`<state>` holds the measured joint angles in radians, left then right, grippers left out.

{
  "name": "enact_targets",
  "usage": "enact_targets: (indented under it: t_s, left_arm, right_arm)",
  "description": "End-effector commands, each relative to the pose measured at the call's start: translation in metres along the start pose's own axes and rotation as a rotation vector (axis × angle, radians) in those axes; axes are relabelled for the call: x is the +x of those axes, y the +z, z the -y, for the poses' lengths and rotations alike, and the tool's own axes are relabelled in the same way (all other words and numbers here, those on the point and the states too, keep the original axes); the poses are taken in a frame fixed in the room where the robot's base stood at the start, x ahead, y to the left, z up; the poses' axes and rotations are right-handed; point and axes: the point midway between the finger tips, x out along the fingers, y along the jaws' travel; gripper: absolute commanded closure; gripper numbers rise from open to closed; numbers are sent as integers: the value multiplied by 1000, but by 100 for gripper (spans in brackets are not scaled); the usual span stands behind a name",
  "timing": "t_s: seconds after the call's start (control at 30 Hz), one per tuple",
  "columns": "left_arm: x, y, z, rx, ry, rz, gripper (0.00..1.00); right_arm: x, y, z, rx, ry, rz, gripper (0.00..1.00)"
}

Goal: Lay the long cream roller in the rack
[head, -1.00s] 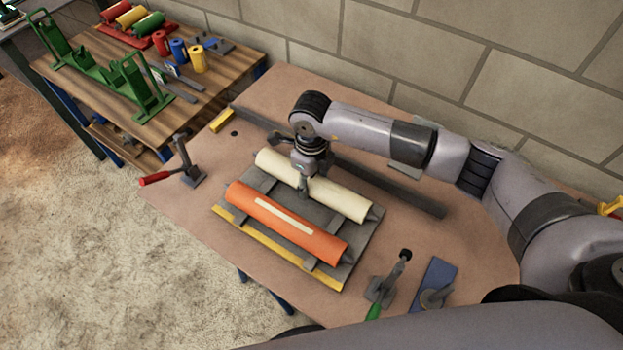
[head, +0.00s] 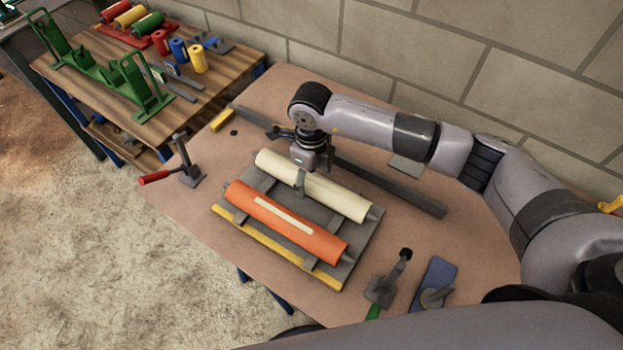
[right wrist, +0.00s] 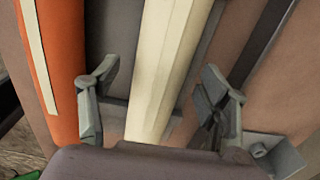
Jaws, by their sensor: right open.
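The long cream roller (head: 335,196) lies on a flat grey rack (head: 318,269), parallel to an orange roller (head: 285,222) with a pale stripe. In the right wrist view the cream roller (right wrist: 166,75) runs between the two fingers, with the orange roller (right wrist: 52,60) to the left. My right gripper (head: 301,182) is over the cream roller's middle, its fingers spread. In the right wrist view the gripper (right wrist: 160,85) is open, with gaps between the roller and both fingers. My left gripper is not in view.
A red-handled clamp (head: 186,172) stands at the table's left edge. A green-handled clamp (head: 383,288) and a blue plate (head: 439,275) are at the right. A dark bar (head: 400,190) lies behind the rack. A green stand (head: 108,75) is on the wooden table.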

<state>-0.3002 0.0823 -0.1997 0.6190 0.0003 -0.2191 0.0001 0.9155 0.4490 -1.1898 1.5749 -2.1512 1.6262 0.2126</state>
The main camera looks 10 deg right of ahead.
Motion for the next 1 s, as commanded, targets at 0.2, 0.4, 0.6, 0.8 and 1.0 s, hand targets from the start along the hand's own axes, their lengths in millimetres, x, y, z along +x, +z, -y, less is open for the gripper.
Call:
enact_targets:
  t_s: [0.2, 0.4, 0.6, 0.8, 1.0]
  left_arm:
    - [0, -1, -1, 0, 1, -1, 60]
    - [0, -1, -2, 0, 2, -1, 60]
    - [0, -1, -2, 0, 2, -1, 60]
    - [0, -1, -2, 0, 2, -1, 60]
    - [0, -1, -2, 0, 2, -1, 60]
  right_arm:
    - [-50, 1, 2, 1, -4, 6, 30]
    - [-85, 1, 1, 1, -3, 4, 30]
    - [-100, 1, 1, 2, -1, 3, 30]
    - [-101, 0, 1, 2, -1, 2, 30]
    - [-101, 0, 1, 2, -1, 3, 30]
